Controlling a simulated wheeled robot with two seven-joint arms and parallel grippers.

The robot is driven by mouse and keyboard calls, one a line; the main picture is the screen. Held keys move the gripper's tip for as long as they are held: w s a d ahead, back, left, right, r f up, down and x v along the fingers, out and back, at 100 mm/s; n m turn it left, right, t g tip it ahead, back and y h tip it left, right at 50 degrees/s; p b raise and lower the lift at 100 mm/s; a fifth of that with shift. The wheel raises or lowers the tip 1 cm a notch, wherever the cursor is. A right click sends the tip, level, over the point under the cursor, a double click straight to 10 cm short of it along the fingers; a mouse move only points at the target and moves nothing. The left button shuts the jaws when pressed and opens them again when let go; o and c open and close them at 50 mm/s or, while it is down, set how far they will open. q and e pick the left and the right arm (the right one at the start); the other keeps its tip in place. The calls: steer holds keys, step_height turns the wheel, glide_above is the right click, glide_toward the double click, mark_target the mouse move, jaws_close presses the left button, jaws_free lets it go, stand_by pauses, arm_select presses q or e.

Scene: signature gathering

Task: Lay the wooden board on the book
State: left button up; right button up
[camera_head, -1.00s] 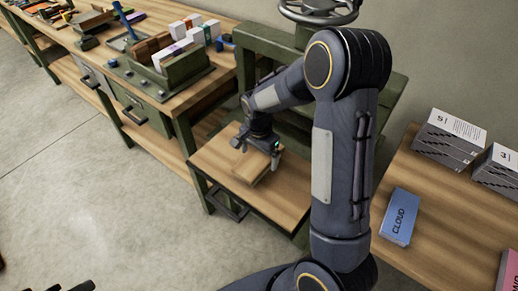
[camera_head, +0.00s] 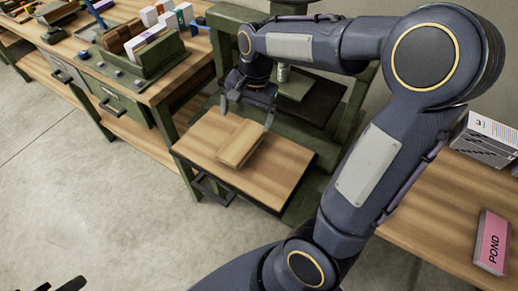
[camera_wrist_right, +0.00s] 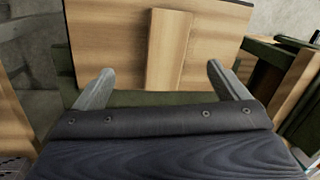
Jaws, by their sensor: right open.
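The wooden board (camera_head: 240,143) is a pale, narrow block lying flat on a small wooden tabletop (camera_head: 280,167). My right gripper (camera_head: 247,112) is open and empty, at the board's far end on the press side. In the right wrist view, the board (camera_wrist_right: 167,50) lies ahead between the lines of the two spread fingers (camera_wrist_right: 160,67), with no visible grip on it. A pink book (camera_head: 492,243) marked POND lies on the right table. I cannot tell which book is meant. A dark tip at the bottom left (camera_head: 72,286) may be my left gripper; its jaws are unclear.
A green press frame (camera_head: 345,125) with a dark bed stands just behind the tabletop. A greenish flat piece (camera_head: 297,88) shows there. The left bench (camera_head: 180,80) carries a green rack with upright books. Boxes (camera_head: 487,140) stand on the right table. Floor is clear in front.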

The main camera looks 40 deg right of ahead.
steer(key=s+a+n+t+y, duration=0.1)
steer(key=s+a+n+t, duration=0.1)
steer(key=s, duration=0.6)
steer(key=s+a+r+n+t+y, duration=0.1)
steer(key=s+a+n+t, duration=0.1)
steer(key=s+a+n, duration=0.2)
steer(key=s+n, duration=0.3)
steer(key=s, duration=0.2)
steer(key=shift+s+a+r, duration=0.15)
steer(key=shift+a, duration=0.15)
steer(key=shift+c, duration=0.3)
